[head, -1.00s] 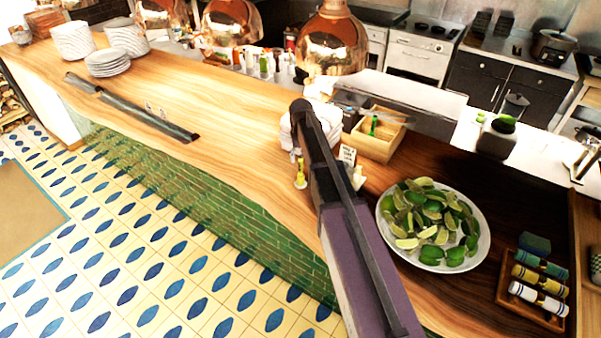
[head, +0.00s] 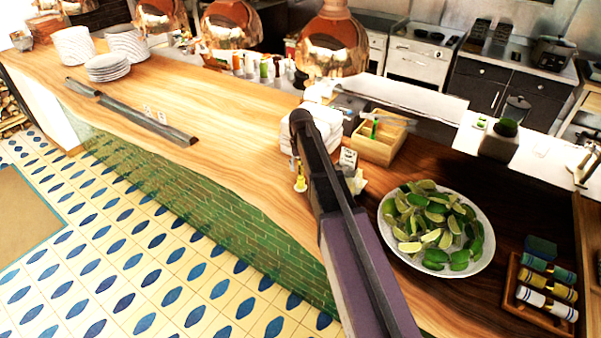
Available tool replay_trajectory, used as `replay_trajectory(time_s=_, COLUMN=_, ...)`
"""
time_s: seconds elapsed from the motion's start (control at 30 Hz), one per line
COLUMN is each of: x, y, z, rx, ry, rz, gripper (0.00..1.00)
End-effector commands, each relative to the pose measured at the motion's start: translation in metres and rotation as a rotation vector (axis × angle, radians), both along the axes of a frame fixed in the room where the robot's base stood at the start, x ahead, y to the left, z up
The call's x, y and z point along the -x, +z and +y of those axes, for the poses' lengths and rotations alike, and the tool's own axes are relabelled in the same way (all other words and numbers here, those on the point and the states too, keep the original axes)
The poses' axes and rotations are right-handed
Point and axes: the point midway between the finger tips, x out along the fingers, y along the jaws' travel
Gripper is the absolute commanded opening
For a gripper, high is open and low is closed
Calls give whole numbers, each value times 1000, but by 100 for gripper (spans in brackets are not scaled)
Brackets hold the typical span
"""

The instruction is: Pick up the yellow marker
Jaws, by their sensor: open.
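The yellow marker (head: 547,284) lies in a small wooden tray (head: 513,268) at the right end of the counter. It lies between a teal marker (head: 551,267) and a white marker with blue bands (head: 546,304). My arm reaches up from the bottom middle of the head view, well to the left of the tray. My gripper cannot be made out in this view. Nothing covers the yellow marker.
A white plate of limes (head: 473,268) stands between my arm and the tray. A dark blue block (head: 540,247) is at the tray's far end. A wooden box (head: 376,152) and a stack of white dishes (head: 325,124) stand behind. Bare wood lies left of my arm.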

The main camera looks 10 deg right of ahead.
Motion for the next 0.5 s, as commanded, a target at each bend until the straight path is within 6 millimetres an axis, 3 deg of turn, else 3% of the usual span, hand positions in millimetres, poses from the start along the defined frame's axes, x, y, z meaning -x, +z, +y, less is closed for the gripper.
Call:
replay_trajectory(time_s=0.07, x=0, y=0, z=0, rx=0, ry=0, rz=0, gripper=65)
replay_trajectory(time_s=0.1, x=0, y=0, z=0, rx=0, ry=0, rz=0, gripper=59)
replay_trajectory(time_s=0.3, x=0, y=0, z=0, rx=0, ry=0, rz=0, gripper=3)
replay_trajectory(time_s=0.5, x=0, y=0, z=0, rx=0, ry=0, rz=0, gripper=1)
